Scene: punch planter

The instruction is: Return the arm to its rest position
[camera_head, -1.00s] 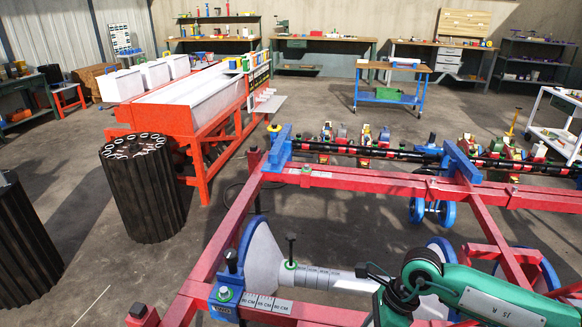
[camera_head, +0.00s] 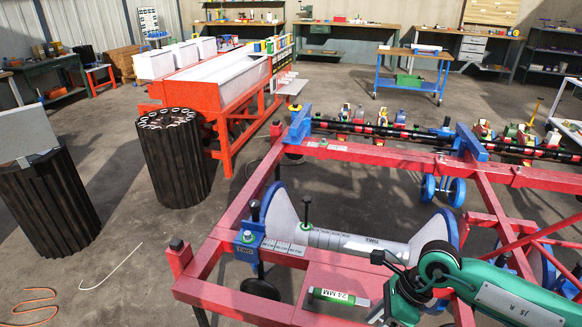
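My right arm (camera_head: 490,290), green with a black joint, comes in from the lower right over the red frame of the planter. Its black end (camera_head: 400,290) points down over the frame's near part. The fingertips cannot be made out, so whether this gripper is open or shut does not show. A green cylinder with a white "24 MM" label (camera_head: 338,297) lies on the red frame just left of the arm's end, apart from it as far as I see. My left arm and gripper are not in view.
The red frame (camera_head: 215,240) fills the lower right, with a white disc and grey roller (camera_head: 350,243) inside it. Dark ribbed drums (camera_head: 175,165) stand on the left; one (camera_head: 55,205) carries a grey panel. An orange cable (camera_head: 30,305) lies on the floor.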

